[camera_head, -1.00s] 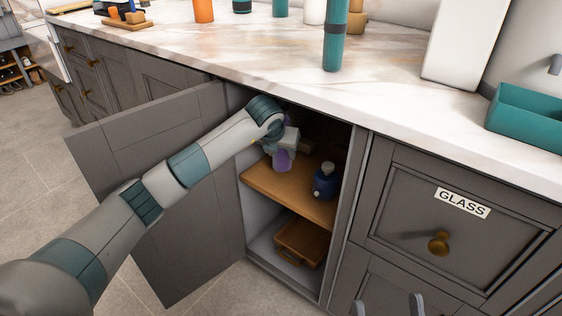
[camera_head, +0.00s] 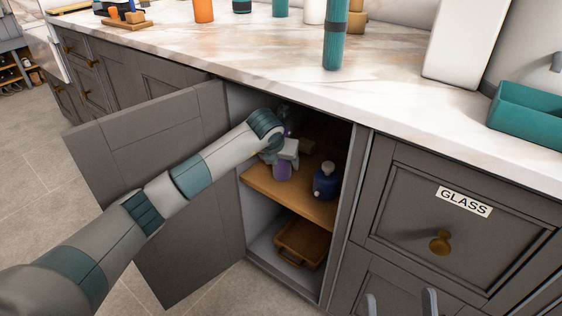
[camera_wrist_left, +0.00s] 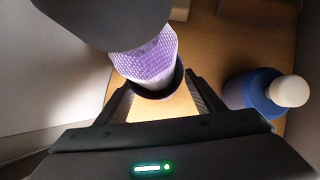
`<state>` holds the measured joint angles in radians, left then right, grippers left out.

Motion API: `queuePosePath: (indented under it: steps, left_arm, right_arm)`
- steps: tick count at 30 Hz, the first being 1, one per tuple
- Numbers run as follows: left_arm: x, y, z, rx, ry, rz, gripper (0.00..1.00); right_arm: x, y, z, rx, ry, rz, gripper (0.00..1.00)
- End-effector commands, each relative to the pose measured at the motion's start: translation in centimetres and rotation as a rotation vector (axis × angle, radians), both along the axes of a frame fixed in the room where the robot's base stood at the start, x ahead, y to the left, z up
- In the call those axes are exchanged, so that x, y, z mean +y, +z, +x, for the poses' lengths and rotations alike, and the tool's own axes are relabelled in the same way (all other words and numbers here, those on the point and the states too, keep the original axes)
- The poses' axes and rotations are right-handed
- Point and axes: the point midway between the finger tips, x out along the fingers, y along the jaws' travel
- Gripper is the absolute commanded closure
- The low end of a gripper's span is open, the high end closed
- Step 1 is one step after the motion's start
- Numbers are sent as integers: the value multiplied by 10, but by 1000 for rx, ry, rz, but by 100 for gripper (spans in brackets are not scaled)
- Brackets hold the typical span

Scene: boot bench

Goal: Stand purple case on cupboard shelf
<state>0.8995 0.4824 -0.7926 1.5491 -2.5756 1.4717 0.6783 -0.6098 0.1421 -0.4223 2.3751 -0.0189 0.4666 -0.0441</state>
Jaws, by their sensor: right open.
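The purple case (camera_head: 282,170) is upright inside the open cupboard, just over or on the upper wooden shelf (camera_head: 262,180); I cannot tell whether its base touches. My left gripper (camera_head: 287,150) reaches in past the open door and is shut around the case. In the left wrist view the textured purple case (camera_wrist_left: 148,62) sits between the two fingers (camera_wrist_left: 160,92), with a dark ring at its near end. A large dark shape hides its other end. My right gripper (camera_head: 400,303) shows only its two spread fingertips at the bottom edge, open and empty.
A blue bottle with a pale cap (camera_head: 325,181) stands on the shelf right of the case, also in the left wrist view (camera_wrist_left: 262,92). A brown tray (camera_head: 300,242) lies below. The open cupboard door (camera_head: 120,150) stands left. A teal cylinder (camera_head: 335,35) stands on the counter.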

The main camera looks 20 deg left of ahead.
Motion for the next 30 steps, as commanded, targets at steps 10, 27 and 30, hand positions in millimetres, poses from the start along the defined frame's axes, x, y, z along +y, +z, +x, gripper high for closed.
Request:
queuePosePath:
  steps: [10, 27, 30]
  left_arm:
    - [0, 10, -5, -1, -1, 1, 38]
    - [0, 63, -40, 0, 0, 0, 38]
    - [0, 64, -41, 0, 0, 0, 38]
  right_arm:
    - [3, -2, -1, 16, 10, -10, 35]
    - [13, -35, 7, 199, 29, -68, 35]
    - [13, -35, 8, 202, 29, -69, 35]
